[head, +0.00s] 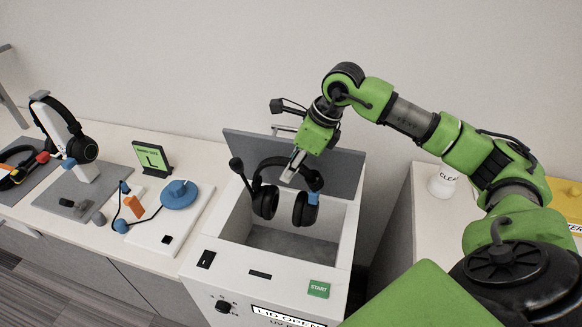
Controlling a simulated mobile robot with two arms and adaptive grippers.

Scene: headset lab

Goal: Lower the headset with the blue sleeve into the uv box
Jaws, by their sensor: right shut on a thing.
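The headset with the blue sleeve (265,201) is black, with a microphone boom reaching to the left and a blue band on its right earcup. My right gripper (291,172) is shut on its headband. The headset hangs with its earcups down, over the opening of the white uv box (215,247). The box's grey lid (345,171) stands open at the back. The grey floor inside shows below the earcups. I cannot tell exactly how far the earcups are below the rim. My left gripper is not in view.
Another black headset (78,143) hangs on a white stand at the left. A white container (443,181) stands on the right counter, behind my right arm.

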